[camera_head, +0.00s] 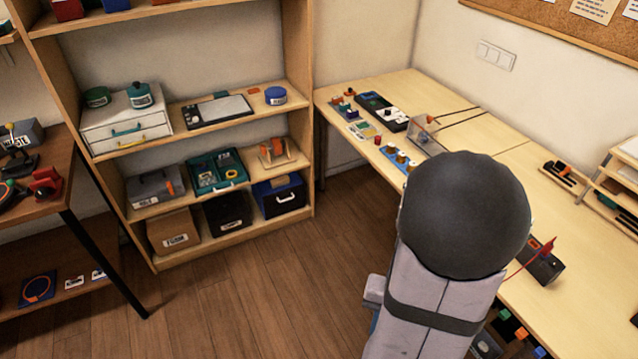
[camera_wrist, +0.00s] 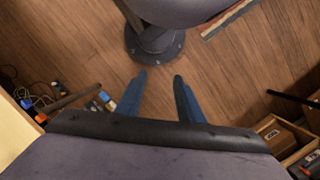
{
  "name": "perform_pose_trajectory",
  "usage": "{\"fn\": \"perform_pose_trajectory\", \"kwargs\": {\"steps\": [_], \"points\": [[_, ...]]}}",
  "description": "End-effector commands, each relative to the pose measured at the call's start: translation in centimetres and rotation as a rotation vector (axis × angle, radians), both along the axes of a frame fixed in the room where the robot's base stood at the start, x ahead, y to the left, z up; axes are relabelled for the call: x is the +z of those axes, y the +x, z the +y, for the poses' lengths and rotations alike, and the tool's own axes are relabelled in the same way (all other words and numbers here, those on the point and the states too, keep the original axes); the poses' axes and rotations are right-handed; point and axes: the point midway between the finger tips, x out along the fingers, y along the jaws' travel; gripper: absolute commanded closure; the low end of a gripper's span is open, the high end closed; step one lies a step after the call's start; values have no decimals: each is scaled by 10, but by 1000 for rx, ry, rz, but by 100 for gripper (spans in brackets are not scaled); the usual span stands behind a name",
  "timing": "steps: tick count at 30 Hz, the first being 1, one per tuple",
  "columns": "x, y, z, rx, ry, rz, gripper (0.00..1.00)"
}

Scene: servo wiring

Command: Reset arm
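My gripper (camera_wrist: 160,75) shows in the wrist view as two blue fingers held apart, with nothing between them. It is open and empty, and points down over the wooden floor (camera_wrist: 95,75). In the wrist view my own round base stands just beyond the fingertips. In the head view my grey arm with its dark rounded joint stands in front of the workbench (camera_head: 590,280). I cannot make out the fingers in that view. The arm hides part of the bench top and whatever lies behind it.
In the head view, a wooden shelf (camera_head: 225,228) with boxes stands at the left. The workbench holds a dark box with a red lead (camera_head: 541,262), a black device (camera_head: 381,110) and a rack (camera_head: 612,180). The floor (camera_head: 270,310) between shelf and bench is clear.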

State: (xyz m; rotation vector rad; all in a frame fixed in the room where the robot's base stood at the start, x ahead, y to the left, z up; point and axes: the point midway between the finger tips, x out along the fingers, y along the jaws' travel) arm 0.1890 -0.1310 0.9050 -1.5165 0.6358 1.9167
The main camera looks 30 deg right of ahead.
Motion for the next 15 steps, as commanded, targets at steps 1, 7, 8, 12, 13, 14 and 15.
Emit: {"fn": "perform_pose_trajectory", "kwargs": {"steps": [1, 7, 8, 12, 13, 14, 15], "points": [[6, 13, 9, 84, -20, -22, 66], [28, 58, 48, 376, -80, -114, 66], [31, 64, 55, 417, -87, -130, 66], [43, 83, 87, 589, -103, -187, 66], [44, 86, 93, 619, -104, -195, 66], [46, 88, 99, 647, -104, -203, 66], [47, 89, 106, 680, -103, -210, 66]]}}
